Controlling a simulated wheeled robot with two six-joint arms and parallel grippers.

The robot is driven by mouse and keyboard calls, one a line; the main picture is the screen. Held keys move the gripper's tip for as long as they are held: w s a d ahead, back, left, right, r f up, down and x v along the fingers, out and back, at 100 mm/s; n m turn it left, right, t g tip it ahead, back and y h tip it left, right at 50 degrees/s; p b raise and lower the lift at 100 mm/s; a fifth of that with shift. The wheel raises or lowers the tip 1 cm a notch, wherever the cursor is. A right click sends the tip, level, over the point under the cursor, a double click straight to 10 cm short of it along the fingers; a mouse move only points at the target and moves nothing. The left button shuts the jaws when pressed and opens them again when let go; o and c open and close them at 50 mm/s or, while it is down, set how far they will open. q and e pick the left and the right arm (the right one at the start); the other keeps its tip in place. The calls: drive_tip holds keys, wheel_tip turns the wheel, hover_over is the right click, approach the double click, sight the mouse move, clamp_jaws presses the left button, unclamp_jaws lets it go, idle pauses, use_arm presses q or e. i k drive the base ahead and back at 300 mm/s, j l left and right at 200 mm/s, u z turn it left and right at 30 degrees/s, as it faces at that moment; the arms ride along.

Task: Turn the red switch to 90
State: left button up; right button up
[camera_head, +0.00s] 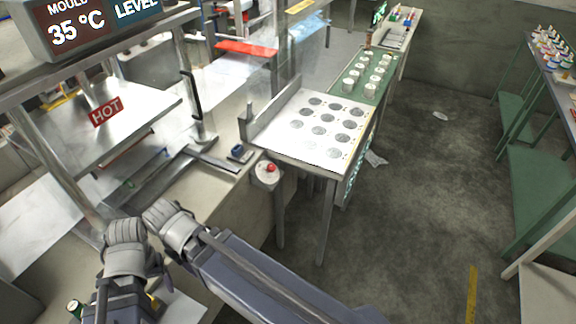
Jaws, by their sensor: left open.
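A small red switch (271,168) sits on top of a round pale housing (265,179) at the corner of the bench, beside the white-topped table. Its angle is too small to read. My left gripper (124,232) is at the lower left, well short of the switch and apart from it; its jaws are open and hold nothing that I can see. My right gripper (168,217) is just to the right of the left one, also short of the switch. Its fingertips are not clear, so I cannot tell whether it is open.
A blue knob (238,152) stands on the bench left of the switch. A table (284,141) with several round grey discs lies beyond. The floor (420,210) at right is mostly clear.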

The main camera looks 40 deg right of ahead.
sight(271, 167)
drive_tip(key=z, duration=1.1)
